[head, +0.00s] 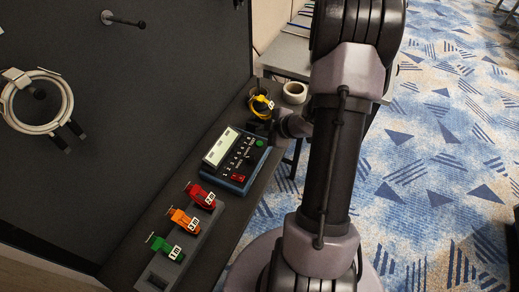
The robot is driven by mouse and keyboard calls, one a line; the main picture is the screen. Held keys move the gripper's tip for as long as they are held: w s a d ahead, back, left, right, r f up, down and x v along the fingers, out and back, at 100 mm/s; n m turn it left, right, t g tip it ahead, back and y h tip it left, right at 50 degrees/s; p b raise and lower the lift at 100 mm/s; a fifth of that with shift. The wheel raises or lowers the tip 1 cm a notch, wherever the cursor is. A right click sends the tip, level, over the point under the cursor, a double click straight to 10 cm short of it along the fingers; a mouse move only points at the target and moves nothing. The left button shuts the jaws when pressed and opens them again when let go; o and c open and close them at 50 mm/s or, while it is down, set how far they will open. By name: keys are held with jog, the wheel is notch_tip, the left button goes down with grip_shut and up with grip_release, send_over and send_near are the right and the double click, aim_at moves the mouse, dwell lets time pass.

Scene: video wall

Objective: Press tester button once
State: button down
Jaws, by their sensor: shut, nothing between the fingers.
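The tester (213,163) is a blue-edged box with a pale display and rows of small dark keys, lying on the dark ledge. A round green button (261,143) is at its far right corner, and a red part (237,178) is at its near right. My gripper (264,128) is small and dark, just beyond the green button, and shut with nothing in it. Whether its tip touches the tester cannot be told.
A yellow cable item (262,101) lies close behind my gripper. A white tape roll (294,92) is behind it. Red (201,197), orange (185,221) and green (166,248) tagged connectors line the near ledge. A cable coil (68,103) hangs on the dark panel at left.

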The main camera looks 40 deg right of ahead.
aim_at(262, 145)
jog(key=shift+f+b, duration=0.6)
jog(key=shift+f, duration=0.75)
jog(key=shift+f, duration=0.1)
dwell(0.8)
jog(key=shift+f+b, duration=0.3)
jog(key=shift+f, duration=0.4)
dwell(0.5)
jog(key=shift+r+p, duration=0.55)
jog(key=shift+r, duration=0.25)
jog(key=shift+r, duration=0.1)
notch_tip(262, 145, up, 5)
jog(key=p, duration=0.5)
